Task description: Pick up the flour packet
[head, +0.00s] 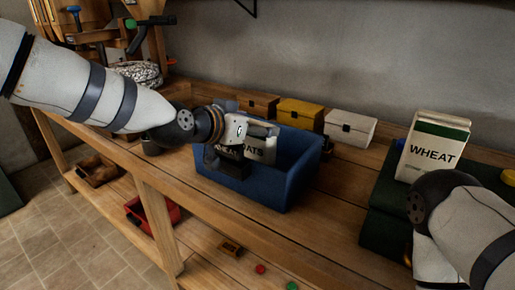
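A blue bin (285,184) stands on the wooden bench in the middle of the head view. A pale packet (266,155) with dark lettering ending in "OATS" is in it, partly hidden by my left gripper. My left gripper (237,160) is at the bin's left side, in front of the packet; whether its fingers are open or shut on the packet is unclear. A white and green packet (435,150) marked "WHEAT" stands upright at the right, apart from the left gripper. My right arm shows in front of it, but its gripper is out of view. No label reads "flour".
Three small boxes stand behind the bin: brown (259,105), yellow (299,113) and white (350,128). A dark green surface (384,205) lies under the wheat packet. A red bin (153,214) sits on the lower shelf. Small red and green discs lie near the front.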

